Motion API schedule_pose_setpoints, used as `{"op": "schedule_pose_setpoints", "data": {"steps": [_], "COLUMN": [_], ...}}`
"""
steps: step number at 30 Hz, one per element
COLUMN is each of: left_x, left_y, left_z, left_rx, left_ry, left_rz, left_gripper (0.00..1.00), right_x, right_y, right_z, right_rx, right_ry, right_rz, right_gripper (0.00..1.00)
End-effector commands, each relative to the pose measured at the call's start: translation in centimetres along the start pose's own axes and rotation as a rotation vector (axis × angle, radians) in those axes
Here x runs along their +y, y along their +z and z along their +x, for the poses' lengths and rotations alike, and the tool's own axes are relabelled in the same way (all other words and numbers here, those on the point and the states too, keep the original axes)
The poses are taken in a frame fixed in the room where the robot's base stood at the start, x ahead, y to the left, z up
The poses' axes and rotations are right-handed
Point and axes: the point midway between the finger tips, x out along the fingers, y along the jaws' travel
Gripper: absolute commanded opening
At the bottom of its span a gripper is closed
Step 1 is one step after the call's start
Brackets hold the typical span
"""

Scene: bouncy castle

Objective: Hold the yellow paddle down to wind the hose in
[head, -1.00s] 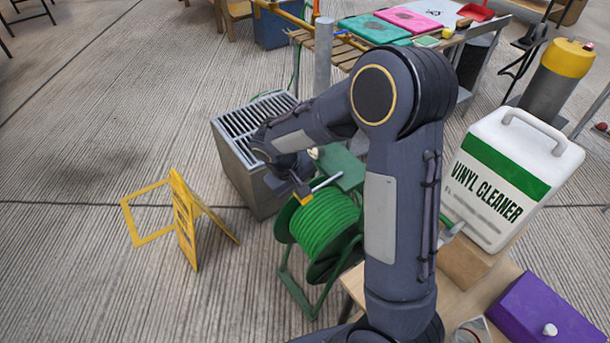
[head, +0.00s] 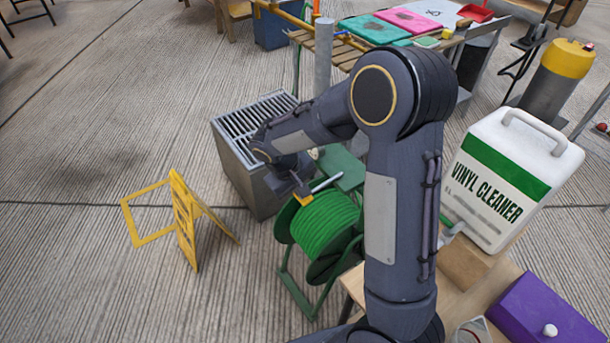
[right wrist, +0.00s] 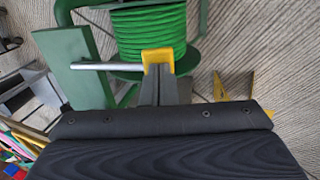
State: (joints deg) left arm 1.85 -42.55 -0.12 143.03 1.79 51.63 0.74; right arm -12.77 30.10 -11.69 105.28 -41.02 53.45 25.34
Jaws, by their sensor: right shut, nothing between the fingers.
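The green hose (head: 327,223) is wound in a thick coil on a green reel (head: 290,282) standing on the ground. The yellow paddle (head: 304,200) sits by a grey rod at the top of the reel; it also shows in the right wrist view (right wrist: 158,55). My right gripper (head: 300,190) is over the paddle from above. In the right wrist view its fingers (right wrist: 157,80) are together, with their tips at the paddle's near side; they look to be touching it. Nothing is between them. My left gripper is not in view.
A grey grated box (head: 240,155) stands behind the reel, and a yellow folding sign (head: 184,220) stands to its left. A vinyl cleaner jug (head: 505,180) and a purple box (head: 545,312) are at the right.

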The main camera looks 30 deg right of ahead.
Motion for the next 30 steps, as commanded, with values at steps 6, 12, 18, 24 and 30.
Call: {"op": "schedule_pose_setpoints", "data": {"steps": [6,12,18,24,30], "left_x": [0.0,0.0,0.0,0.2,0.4], "left_y": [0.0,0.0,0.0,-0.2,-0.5], "left_z": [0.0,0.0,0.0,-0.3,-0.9], "left_rx": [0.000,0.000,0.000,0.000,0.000], "left_ry": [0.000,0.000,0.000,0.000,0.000], "left_rz": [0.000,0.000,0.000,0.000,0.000], "left_gripper": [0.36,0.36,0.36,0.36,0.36], "right_x": [0.0,0.0,0.0,0.2,0.5], "right_y": [0.1,0.1,0.1,0.1,0.1], "right_z": [0.1,0.1,0.1,-0.5,-1.4], "right_rx": [-0.002,-0.002,-0.002,-0.002,-0.001], "right_ry": [0.000,0.000,0.000,0.000,0.000], "right_rz": [0.000,0.000,0.000,0.000,0.000], "right_gripper": [0.00,0.00,0.00,0.00,0.00]}}
